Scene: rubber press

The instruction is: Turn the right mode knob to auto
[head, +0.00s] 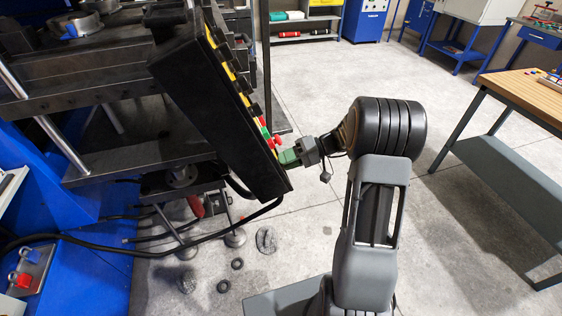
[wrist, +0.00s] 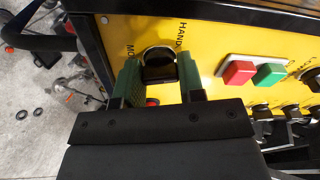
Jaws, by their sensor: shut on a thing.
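A black mode knob (wrist: 158,64) sits near one end of the yellow control panel (wrist: 215,40) in the wrist view. My gripper (wrist: 158,76) has its two green-padded fingers on either side of the knob and is shut on it. Partly visible lettering beside it reads "HAND" and "MO"; the rest is hidden or cut off. In the head view my gripper (head: 290,157) reaches the lower end of the tilted black control box (head: 215,110), and the knob itself is hidden there. I cannot tell the knob's exact setting.
A red button (wrist: 238,73) and a green button (wrist: 270,75) lie right of the knob, with several black knobs below them. Cables (head: 110,243) hang under the press. A wooden-topped table (head: 530,92) stands at right. The floor between is open.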

